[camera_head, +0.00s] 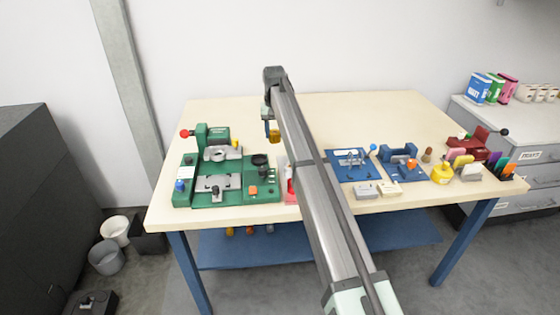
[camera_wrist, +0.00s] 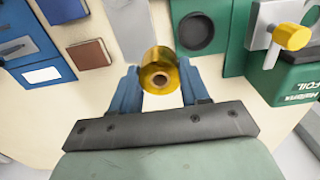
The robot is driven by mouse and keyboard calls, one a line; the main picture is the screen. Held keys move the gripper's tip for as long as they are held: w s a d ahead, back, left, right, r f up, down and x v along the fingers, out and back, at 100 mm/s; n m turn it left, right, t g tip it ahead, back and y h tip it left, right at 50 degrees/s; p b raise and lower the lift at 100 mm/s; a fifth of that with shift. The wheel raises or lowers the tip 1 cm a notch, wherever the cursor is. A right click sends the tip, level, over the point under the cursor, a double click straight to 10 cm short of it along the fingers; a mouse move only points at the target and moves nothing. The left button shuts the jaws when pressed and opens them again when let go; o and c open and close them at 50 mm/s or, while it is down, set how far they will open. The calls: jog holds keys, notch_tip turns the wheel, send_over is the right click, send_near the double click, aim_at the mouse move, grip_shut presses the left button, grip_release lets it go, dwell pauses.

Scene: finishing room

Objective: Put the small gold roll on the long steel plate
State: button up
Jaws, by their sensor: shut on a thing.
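The small gold roll (camera_wrist: 160,72) sits between the two blue fingers of my gripper (camera_wrist: 162,84) in the wrist view, its round end and core hole facing the camera. My gripper (camera_head: 270,112) is shut on it. In the head view the gold roll (camera_head: 273,133) hangs at the gripper, apparently above the table's back half. A long grey plate (camera_wrist: 128,28), which looks like the steel plate, lies beyond the roll in the wrist view, between the green and blue equipment. In the head view my arm seems to hide it. The roll looks apart from the plate.
A green machine (camera_head: 190,197) stands on the left of the table (camera_head: 345,108), with a black round cup (camera_head: 260,160). Blue fixtures (camera_head: 352,168), pale blocks (camera_head: 367,191) and a red tool (camera_head: 470,147) stand on the right. The table's back strip is largely clear.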

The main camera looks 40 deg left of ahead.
jog(key=w+d, duration=0.3)
jog(key=shift+w+d+f, duration=0.1)
jog(key=shift+f, duration=4.5)
jog(key=shift+f, duration=0.15)
jog(key=o, duration=1)
notch_tip(320, 180, up, 12)
jog(key=shift+r, duration=0.15)
